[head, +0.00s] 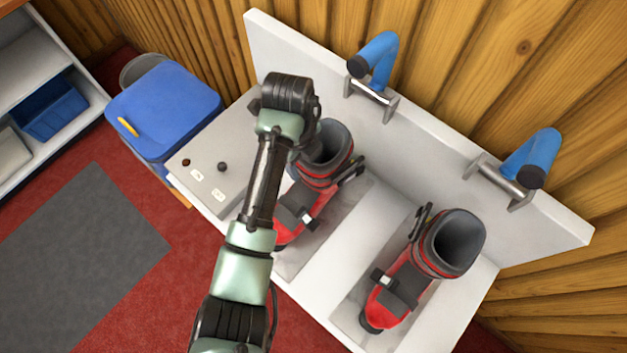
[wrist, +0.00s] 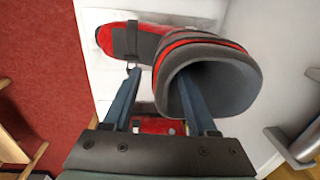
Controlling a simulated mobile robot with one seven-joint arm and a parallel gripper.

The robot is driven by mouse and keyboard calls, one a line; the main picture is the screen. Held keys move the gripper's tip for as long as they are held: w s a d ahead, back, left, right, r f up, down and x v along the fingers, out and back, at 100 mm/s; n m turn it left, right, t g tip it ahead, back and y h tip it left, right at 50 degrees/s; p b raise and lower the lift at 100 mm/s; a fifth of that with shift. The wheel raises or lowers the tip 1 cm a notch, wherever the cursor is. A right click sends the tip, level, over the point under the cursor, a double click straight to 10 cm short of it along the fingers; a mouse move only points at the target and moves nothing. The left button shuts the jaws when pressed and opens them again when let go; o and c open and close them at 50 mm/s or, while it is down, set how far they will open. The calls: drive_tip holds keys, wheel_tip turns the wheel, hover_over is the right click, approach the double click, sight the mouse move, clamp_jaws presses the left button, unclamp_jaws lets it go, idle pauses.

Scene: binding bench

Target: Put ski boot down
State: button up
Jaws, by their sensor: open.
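One red and dark grey ski boot (head: 318,190) stands upright in the left recess of the white bench (head: 325,262), partly hidden by my arm in the head view. In the wrist view this boot (wrist: 235,88) shows its open cuff close to my gripper (wrist: 159,72). My gripper is open, with one finger overlapping the cuff opening and the other left of the cuff. The near cuff wall appears between the fingers; contact cannot be told. A second matching boot (head: 415,268) stands upright in the right recess. The head view hides my fingertips behind the arm.
Two blue-gripped handles (head: 378,62) (head: 530,158) stick out from the bench's back panel. A small control panel (head: 212,178) lies left of the boots. A blue-lidded bin (head: 165,105) and shelves (head: 45,80) stand left. A grey mat (head: 85,260) lies on open red floor.

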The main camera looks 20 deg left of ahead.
drive_tip(key=shift+w+f, duration=0.15)
drive_tip(key=shift+f, duration=1.1)
clamp_jaws()
idle(0.4)
